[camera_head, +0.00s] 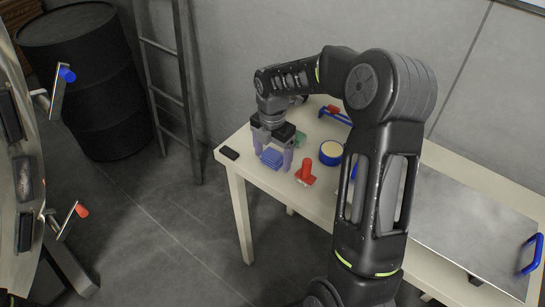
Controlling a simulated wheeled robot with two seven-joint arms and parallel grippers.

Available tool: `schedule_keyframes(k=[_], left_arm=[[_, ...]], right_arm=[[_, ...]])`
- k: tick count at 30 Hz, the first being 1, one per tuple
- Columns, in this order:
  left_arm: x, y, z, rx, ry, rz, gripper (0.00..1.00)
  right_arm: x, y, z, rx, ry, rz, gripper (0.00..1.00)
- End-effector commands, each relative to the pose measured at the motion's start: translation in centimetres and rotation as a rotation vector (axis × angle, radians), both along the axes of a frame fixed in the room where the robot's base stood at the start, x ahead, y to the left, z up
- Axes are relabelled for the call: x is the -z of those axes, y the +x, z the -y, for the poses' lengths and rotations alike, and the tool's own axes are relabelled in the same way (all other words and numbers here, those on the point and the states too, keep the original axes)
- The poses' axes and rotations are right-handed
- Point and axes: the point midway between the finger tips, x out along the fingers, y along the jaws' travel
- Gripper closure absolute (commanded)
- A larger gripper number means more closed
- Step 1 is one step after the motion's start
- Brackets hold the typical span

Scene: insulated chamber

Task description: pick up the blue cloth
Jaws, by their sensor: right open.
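The blue cloth (271,158) looks like a small folded blue block near the left end of the cream table (237,170). My right gripper (272,154) is above the table's left end, pointing down. Its fingers are open, one on either side of the blue cloth in this view. I cannot tell whether the fingers touch it. My left gripper is not in view.
A red object (305,173), a blue round container (331,152), a green item (299,138) and a blue-handled tool (335,115) lie close by. A small black object (229,153) lies at the table's left corner. A metal plate (465,220) covers the right side.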

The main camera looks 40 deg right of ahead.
Motion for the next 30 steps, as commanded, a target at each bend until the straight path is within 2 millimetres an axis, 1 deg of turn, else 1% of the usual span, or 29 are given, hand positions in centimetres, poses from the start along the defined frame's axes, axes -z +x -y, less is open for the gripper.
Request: schedule_keyframes(k=[17, 30], left_arm=[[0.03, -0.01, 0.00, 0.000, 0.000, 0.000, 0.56], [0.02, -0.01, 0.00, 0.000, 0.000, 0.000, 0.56]], right_arm=[[0.02, 0.01, 0.01, 0.000, 0.000, 0.000, 0.20], [0.01, 0.01, 0.01, 0.000, 0.000, 0.000, 0.56]])
